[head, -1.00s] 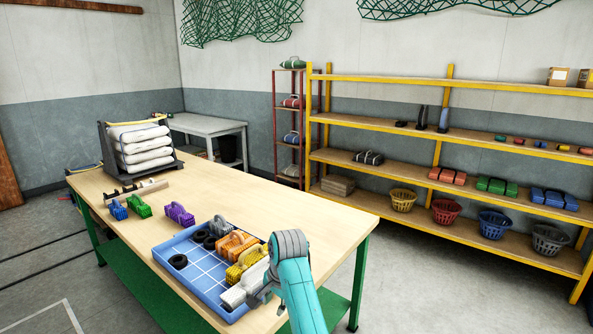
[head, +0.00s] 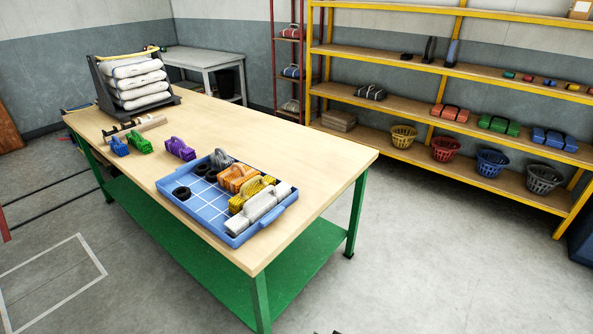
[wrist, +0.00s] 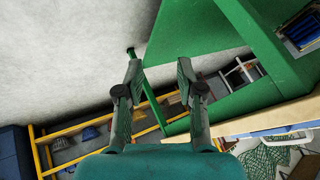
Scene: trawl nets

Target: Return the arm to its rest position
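My gripper (wrist: 158,78) shows in the wrist view with its two fingers apart and nothing between them. In that view it is beside the workbench, whose green lower shelf (wrist: 195,35) and wooden top edge (wrist: 245,121) show tilted. In the head view my gripper and arm are out of sight, apart from perhaps a small dark bit at the bottom edge. The workbench (head: 320,155) stands clear of the arm there. The blue tray (head: 264,228) on it holds grey, orange, yellow and white bundles and black rings.
Blue, green and purple bundles (head: 180,149) and a rack of white rolls (head: 137,82) stand on the bench. Yellow shelving (head: 455,70) with baskets runs along the back right. A dark blue object (head: 583,240) is at the right edge. The floor (head: 430,260) right of the bench is clear.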

